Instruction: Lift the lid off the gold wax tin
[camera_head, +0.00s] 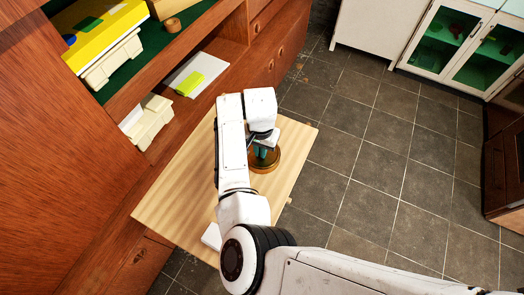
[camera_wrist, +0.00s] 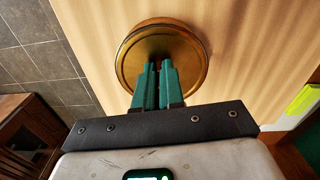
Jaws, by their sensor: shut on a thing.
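The gold wax tin (camera_head: 265,161) stands on the pale wooden table leaf (camera_head: 180,192), near its right edge. In the wrist view its round gold lid (camera_wrist: 161,37) is seen from above, with a raised rim. My gripper (camera_wrist: 158,66) has green fingers close together over the lid's middle. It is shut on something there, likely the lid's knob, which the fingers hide. In the head view my gripper (camera_head: 262,153) is partly covered by my arm. I cannot tell whether the lid is seated on the tin or raised.
A yellow-green block (camera_head: 190,84) lies on a white item on the shelf at left. A white object (camera_head: 212,236) lies on the leaf, partly behind my arm. Dark floor tiles (camera_head: 370,150) are clear to the right. Glass-door cabinets (camera_head: 463,40) stand at the back right.

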